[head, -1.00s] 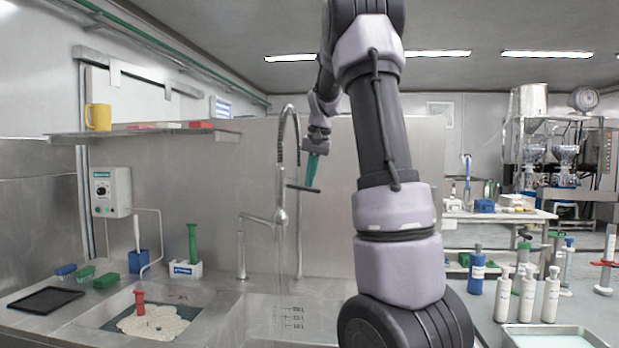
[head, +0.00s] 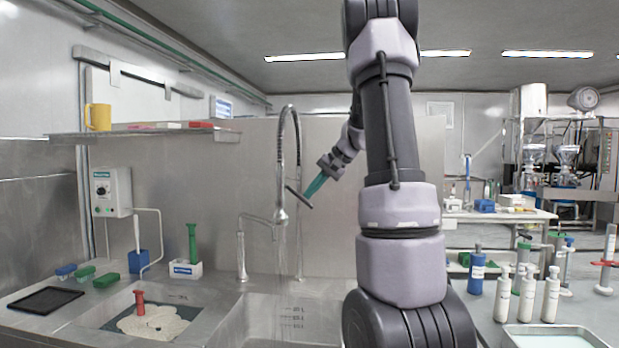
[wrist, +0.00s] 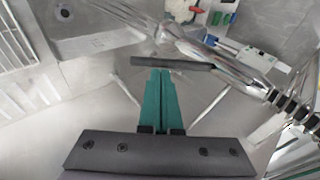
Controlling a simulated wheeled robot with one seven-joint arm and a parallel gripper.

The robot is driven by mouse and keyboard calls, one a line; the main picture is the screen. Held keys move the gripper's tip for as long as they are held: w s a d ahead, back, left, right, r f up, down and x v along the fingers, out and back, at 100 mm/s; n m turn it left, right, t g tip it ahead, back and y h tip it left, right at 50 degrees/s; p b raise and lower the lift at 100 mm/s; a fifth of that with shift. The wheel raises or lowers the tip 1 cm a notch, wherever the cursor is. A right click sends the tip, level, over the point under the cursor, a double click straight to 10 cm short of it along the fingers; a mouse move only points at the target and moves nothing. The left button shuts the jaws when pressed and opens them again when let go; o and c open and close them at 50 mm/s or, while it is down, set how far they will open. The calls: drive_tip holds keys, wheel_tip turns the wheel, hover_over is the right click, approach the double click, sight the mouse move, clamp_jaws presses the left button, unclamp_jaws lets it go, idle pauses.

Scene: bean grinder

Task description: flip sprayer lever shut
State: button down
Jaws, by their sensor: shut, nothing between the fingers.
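The sprayer (head: 281,215) hangs at the end of a coiled spring hose above the sink, with faint streaks like water below it. Its dark lever (head: 298,196) slants down to the right from the sprayer's right side. My gripper (head: 308,194), with teal fingers, is shut and empty, reaching in from the upper right to the lever. In the wrist view, my gripper's fingertips (wrist: 160,72) are right at the dark lever bar (wrist: 178,63), seeming to touch it; exact contact cannot be told. The chrome sprayer (wrist: 225,65) runs diagonally beyond.
The sink (head: 290,315) lies below the sprayer, with a metal wall behind. A faucet post (head: 241,250) stands left of it. A second basin with a red-handled tool (head: 140,302) is further left. White bottles (head: 527,295) stand on the right counter.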

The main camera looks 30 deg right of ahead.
drive_tip(key=shift+r, duration=0.25)
drive_tip(key=shift+r, duration=0.6)
drive_tip(key=shift+r, duration=0.1)
